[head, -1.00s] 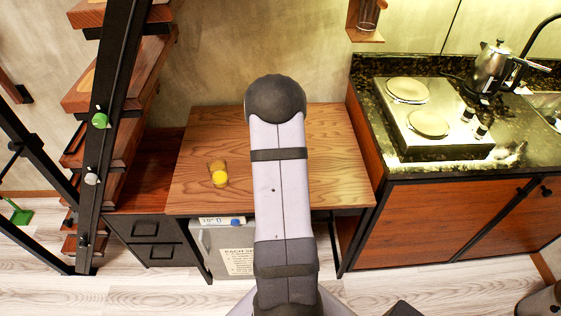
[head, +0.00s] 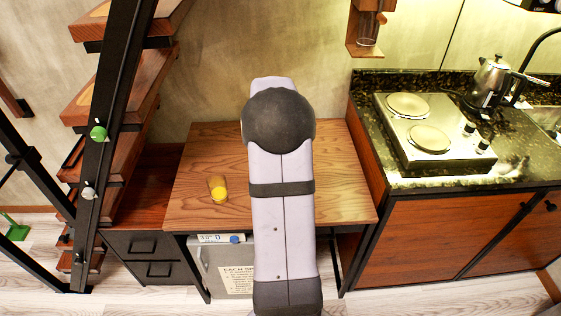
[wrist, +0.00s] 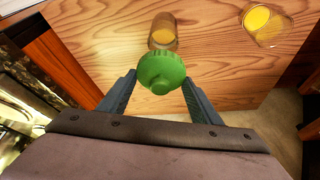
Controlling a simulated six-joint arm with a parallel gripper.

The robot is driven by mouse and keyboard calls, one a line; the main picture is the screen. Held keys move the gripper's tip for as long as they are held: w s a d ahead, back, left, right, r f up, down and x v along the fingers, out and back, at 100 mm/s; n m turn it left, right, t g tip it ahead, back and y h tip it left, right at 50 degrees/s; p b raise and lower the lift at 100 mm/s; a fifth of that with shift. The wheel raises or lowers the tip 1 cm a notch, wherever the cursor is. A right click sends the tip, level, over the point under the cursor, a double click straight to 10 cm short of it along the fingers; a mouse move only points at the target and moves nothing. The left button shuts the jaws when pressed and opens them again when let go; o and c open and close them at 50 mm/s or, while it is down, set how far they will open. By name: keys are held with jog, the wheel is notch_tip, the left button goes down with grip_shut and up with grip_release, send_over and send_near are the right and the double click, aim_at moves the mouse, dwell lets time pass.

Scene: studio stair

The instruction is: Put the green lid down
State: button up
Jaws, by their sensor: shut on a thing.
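The green lid (wrist: 161,72) is round with a ribbed edge and a raised knob. My gripper (wrist: 159,80) is shut on it, with one dark finger on each side, in the wrist view. Just beyond the lid is a clear amber jar (wrist: 163,28) on the wooden table (wrist: 100,42). The lid overlaps the jar's near end in this view, and I cannot tell whether they touch. In the head view my arm hides my gripper, the lid and that jar.
A second jar with a yellow end (head: 218,189) is on the table's left part; it also shows in the wrist view (wrist: 262,22). A counter with a hob (head: 432,130) and kettle (head: 489,80) stands right. Stairs (head: 120,105) rise left. The table's front left is clear.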

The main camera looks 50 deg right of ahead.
jog(key=shift+r, duration=0.15)
jog(key=s+d+f+m+g+b, duration=0.3)
jog(key=s+d+f+m+b, duration=0.55)
jog(key=s+d+b, duration=0.4)
jog(key=shift+w+d+f, duration=0.15)
jog(key=shift+f, duration=2.4)
jog(key=shift+w+d+f, duration=0.1)
jog(key=shift+d+f, duration=0.05)
jog(key=shift+f, duration=2.35)
jog(key=shift+f, duration=0.2)
jog(key=o, duration=1)
jog(key=shift+o, duration=0.2)
jog(key=shift+r, duration=0.15)
